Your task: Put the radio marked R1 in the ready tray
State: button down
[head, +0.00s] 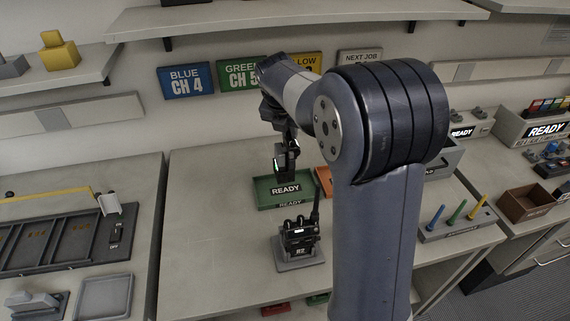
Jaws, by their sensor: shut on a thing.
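My gripper (287,148) hangs over the green ready tray (262,191) and is shut on a dark object (286,172), apparently a radio. Its mark cannot be read from here. The object's lower end is at or just above the tray; I cannot tell whether it touches. Another black radio (300,238) with an antenna stands upright in a grey stand in front of the tray. Its small label seems to read R2. My arm hides part of the tray's right surroundings.
An orange tray (324,181) sits right of the green one, partly behind my arm. A holder with coloured pegs (457,229) stands at the right. A dark rack (60,235) lies on the left bench. The bench left of the green tray is clear.

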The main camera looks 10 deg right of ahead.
aim_at(289, 150)
jog(key=shift+f, duration=3.2)
jog(key=shift+f, duration=0.2)
jog(key=c, duration=1.4)
grip_release()
jog(key=shift+c, duration=0.2)
jog(key=v, duration=1.2)
